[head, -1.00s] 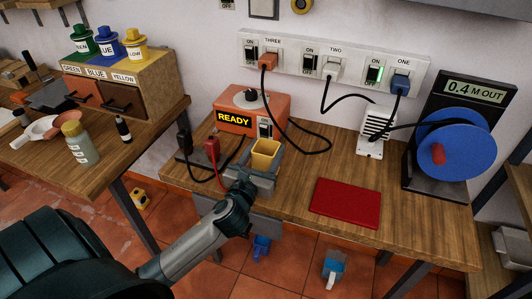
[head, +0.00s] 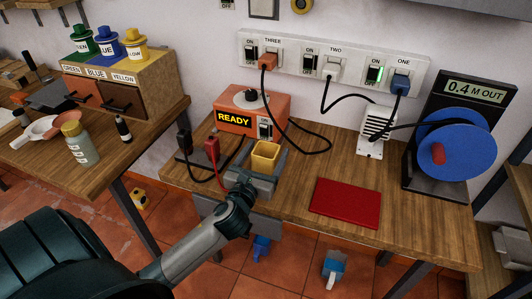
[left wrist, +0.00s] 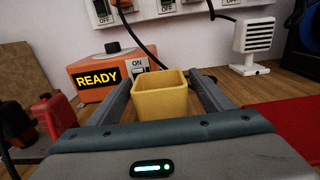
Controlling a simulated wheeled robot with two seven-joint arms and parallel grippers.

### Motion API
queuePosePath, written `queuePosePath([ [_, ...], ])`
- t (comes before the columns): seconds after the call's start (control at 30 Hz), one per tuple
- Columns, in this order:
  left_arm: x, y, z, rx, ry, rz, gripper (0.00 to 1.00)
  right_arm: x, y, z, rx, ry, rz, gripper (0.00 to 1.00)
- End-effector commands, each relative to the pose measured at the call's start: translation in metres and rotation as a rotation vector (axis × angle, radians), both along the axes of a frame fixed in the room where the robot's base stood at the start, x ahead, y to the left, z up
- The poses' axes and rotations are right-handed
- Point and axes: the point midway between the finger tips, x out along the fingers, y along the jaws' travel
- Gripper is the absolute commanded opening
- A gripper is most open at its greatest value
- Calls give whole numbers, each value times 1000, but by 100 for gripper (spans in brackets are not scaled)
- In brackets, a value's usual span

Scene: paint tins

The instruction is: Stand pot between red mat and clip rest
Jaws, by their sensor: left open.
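The yellow square pot (head: 265,156) stands upright on the wooden bench, between the red mat and the clip rest. It also shows in the left wrist view (left wrist: 163,97). My left gripper (head: 264,161) is open, with one finger on each side of the pot; small gaps show in the left wrist view (left wrist: 162,98). The pot's base is hidden by the gripper. The flat red mat (head: 345,203) lies to the right, clear of the pot. The dark clip rest (head: 187,160), with a black clip and a red clip (head: 212,150), is to the left. My right gripper is not in view.
An orange box reading READY (head: 252,112) stands close behind the pot, with black cables nearby. A small white vented unit (head: 374,130) and a blue cable reel (head: 455,145) stand at the back right. Bare bench lies between pot and mat.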

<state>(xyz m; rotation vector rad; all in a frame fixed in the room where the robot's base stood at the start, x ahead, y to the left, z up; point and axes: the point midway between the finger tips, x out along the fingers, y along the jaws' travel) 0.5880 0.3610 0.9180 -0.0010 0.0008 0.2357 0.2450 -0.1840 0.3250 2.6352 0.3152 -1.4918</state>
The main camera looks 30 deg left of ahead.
Motion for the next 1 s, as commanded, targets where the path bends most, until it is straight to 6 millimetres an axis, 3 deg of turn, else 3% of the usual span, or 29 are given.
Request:
queuePosePath([
  [0.27,-24,-6,0,0,0,-2,73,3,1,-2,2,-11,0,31],
  [0.7,-95,-23,-1,-1,1,0,73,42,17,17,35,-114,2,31],
  [1.0,-116,-28,1,-1,-1,0,73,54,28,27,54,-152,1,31],
])
